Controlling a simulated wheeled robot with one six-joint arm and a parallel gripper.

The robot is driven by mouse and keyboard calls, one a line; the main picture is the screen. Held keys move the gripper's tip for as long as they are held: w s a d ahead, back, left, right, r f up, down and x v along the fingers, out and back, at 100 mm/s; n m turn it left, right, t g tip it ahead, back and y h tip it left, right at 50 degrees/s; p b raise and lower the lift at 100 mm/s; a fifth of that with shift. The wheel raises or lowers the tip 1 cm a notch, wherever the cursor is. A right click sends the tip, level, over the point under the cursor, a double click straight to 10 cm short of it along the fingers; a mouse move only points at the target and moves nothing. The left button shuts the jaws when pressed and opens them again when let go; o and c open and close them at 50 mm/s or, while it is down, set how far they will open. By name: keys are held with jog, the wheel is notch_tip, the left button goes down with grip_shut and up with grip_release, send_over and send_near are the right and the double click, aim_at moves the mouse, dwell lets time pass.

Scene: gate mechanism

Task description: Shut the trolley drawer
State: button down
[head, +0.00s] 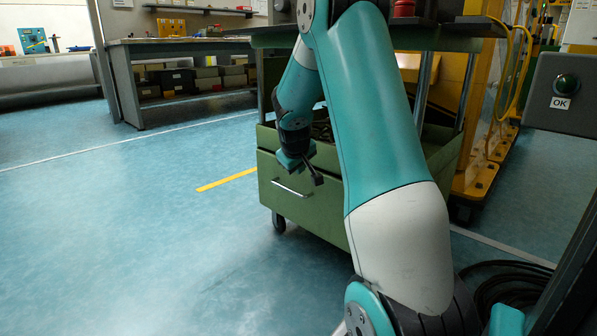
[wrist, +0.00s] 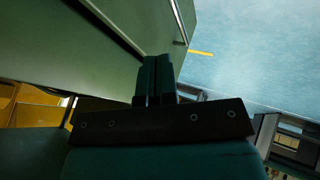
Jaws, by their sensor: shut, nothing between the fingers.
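The green trolley (head: 440,160) stands in the middle of the head view, partly hidden behind my arm. Its drawer front (head: 310,212) faces me, with a pale bar handle (head: 292,188) on its left part. My gripper (head: 318,179) is shut and empty, in front of the drawer, right of the handle. In the wrist view my gripper's fingers (wrist: 159,75) are together against green panels (wrist: 60,55), and the handle (wrist: 182,30) shows beyond them. I cannot tell whether the fingertips touch the drawer, nor how far it is out.
A workbench (head: 185,43) with bins stands at the back left. A yellow frame (head: 480,120) stands right of the trolley. The left floor is clear.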

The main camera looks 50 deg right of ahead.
aim_at(308, 176)
jog(key=d+f+b, duration=0.1)
jog(key=d, duration=0.1)
jog(key=d+f+b, duration=0.1)
jog(key=d+b, duration=0.1)
jog(key=w+d+f+b, duration=0.1)
jog(key=d+f+b, duration=0.1)
jog(key=shift+d+r, duration=0.15)
